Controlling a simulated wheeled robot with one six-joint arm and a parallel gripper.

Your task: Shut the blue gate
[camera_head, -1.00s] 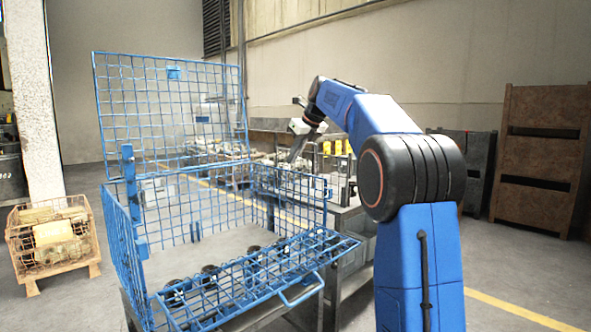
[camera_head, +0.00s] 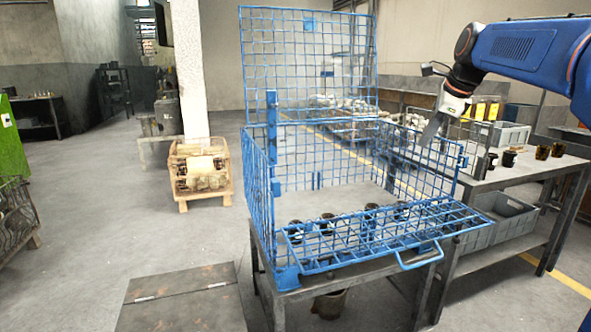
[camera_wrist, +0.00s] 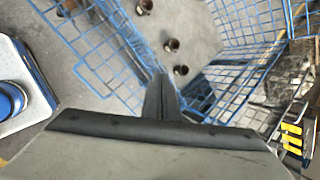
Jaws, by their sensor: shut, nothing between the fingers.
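A blue mesh cage stands on a metal table. Its blue gate (camera_head: 385,238), the front panel with a loop handle, is folded down and slopes outward toward me, so the front is open. A second blue mesh panel (camera_head: 308,62) stands upright at the back, above the rear wall. My gripper (camera_head: 428,140) is shut and empty, above the cage's right side and apart from the gate. In the wrist view my shut fingers (camera_wrist: 160,98) point down over the cage, with blue mesh on both sides.
Several dark cups (camera_head: 371,212) stand inside the cage behind the gate. A side table (camera_head: 525,172) with cups and grey bins is close on the right. A wooden crate (camera_head: 200,172) stands on the floor at left. The floor at left is mostly free.

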